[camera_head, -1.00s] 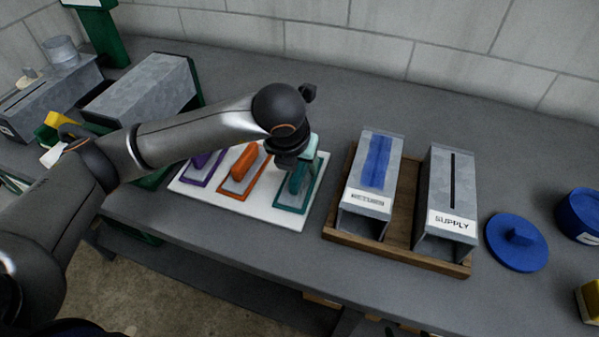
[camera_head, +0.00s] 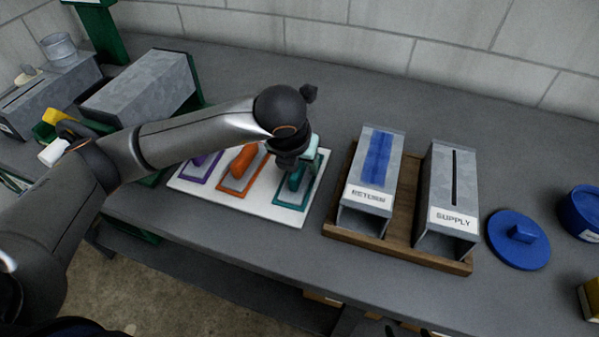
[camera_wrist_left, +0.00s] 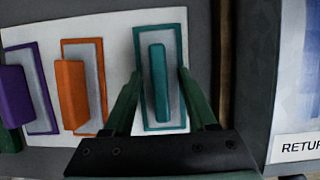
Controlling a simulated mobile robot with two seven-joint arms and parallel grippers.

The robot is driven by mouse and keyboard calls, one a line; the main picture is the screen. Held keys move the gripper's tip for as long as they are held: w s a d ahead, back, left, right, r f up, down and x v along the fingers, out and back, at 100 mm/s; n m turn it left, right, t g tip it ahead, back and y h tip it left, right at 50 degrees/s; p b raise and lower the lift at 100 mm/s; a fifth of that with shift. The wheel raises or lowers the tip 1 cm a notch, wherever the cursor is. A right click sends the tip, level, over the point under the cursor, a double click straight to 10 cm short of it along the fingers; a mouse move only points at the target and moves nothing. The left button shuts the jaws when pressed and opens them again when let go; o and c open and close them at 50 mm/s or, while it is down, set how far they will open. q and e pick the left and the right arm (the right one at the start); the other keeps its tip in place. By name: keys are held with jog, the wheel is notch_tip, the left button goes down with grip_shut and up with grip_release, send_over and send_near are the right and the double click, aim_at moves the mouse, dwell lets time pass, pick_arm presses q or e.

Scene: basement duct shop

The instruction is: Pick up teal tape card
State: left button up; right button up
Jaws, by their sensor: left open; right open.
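The teal tape card is a teal-bordered grey plate with an upright teal grip block (camera_wrist_left: 160,82). It lies at the right end of a white board (camera_head: 262,205). In the head view the teal card (camera_head: 308,197) is partly hidden by my left gripper (camera_head: 294,176). In the left wrist view my left gripper (camera_wrist_left: 158,82) is open. Its two green fingers reach along either side of the teal block, with gaps between. My right gripper is not in view.
An orange card (camera_wrist_left: 72,93) and a purple card (camera_wrist_left: 17,94) lie left of the teal one. A wooden tray (camera_head: 397,247) with RETURN (camera_head: 358,206) and SUPPLY (camera_head: 451,187) ducts stands to the right. A blue lid (camera_head: 520,250) lies further right.

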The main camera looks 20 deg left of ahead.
dwell(0.5)
pick_arm(q)
grip_shut()
dwell(0.4)
